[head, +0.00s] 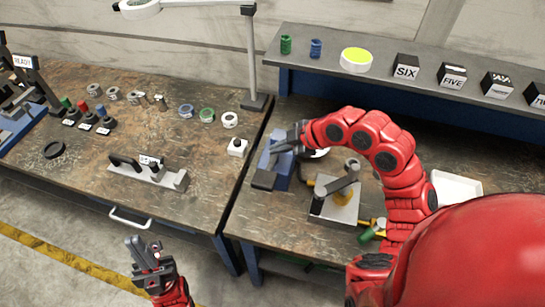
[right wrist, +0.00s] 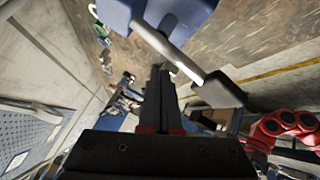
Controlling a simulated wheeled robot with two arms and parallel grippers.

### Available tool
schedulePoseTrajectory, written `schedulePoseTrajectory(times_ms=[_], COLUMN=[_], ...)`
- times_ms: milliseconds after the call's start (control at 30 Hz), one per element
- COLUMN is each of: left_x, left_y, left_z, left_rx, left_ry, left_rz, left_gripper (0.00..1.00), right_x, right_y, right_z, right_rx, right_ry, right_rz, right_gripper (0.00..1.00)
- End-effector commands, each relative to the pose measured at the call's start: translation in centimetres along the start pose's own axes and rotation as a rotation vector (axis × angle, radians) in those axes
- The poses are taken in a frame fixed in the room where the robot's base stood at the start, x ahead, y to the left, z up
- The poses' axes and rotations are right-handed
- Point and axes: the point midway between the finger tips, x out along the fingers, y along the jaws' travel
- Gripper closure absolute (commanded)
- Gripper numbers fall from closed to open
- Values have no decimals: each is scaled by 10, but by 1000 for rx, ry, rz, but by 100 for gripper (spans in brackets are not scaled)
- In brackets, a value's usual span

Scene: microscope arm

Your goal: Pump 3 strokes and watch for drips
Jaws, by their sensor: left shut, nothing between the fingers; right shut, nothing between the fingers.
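A blue pump-like block (head: 282,172) stands at the left edge of the right bench. A lever with a dark grip (head: 264,180) sticks out at its front left. In the right wrist view, the grey lever bar with its dark grip (right wrist: 220,90) crosses in front of the blue body (right wrist: 185,12). My right gripper (head: 277,147) is shut and empty, just above and behind the block. In its wrist view the closed fingers (right wrist: 160,75) are close to the bar; I cannot tell if they touch. My left gripper (head: 140,246) is shut and empty over the floor in front of the left bench. No drips are visible.
A shelf (head: 385,78) with number blocks runs behind. The left bench (head: 90,170) holds rings, knobs and a lamp post (head: 250,60).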

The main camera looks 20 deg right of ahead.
Motion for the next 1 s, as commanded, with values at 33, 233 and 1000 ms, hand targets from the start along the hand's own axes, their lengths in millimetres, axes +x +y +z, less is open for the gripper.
schedulePoseTrajectory(times_ms=[33,233,1000], left_x=[0,0,-8], left_y=[0,0,0], left_z=[0,0,1], left_rx=[0,0,0], left_ry=[0,0,0], left_rz=[0,0,0], left_gripper=[100,100,100], right_x=[0,0,6], right_y=[0,0,-4], right_z=[0,0,4], right_rx=[0,0,1], right_ry=[0,0,0], right_rz=[0,0,1], right_gripper=[100,100,100])
